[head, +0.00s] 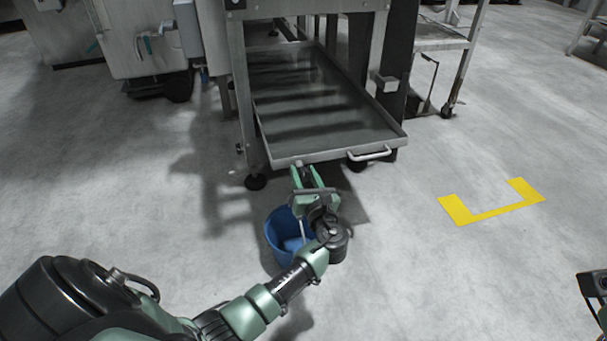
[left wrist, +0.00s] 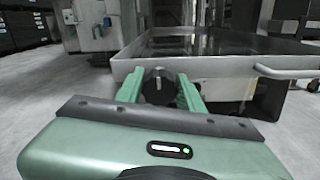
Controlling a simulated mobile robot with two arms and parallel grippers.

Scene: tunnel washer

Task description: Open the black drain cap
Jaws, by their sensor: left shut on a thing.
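The black drain cap (left wrist: 158,86) is a round dark knob with a light mark on its face, at the front wall of the metal tray (left wrist: 205,66). In the left wrist view it sits between the two green fingers of my left gripper (left wrist: 160,90), which is shut on it. In the head view the left gripper (head: 307,177) reaches up to the tray's front edge, left of the tray handle (head: 369,153). The cap is hard to make out there. My right gripper's fingers do not show; only a dark piece of that arm appears at the right edge.
A blue bucket (head: 273,236) stands on the floor below the tray front, partly covered by my left arm. Yellow floor marking (head: 490,213) lies to the right. A metal cart (head: 440,44) stands behind. The floor in front and to the right is clear.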

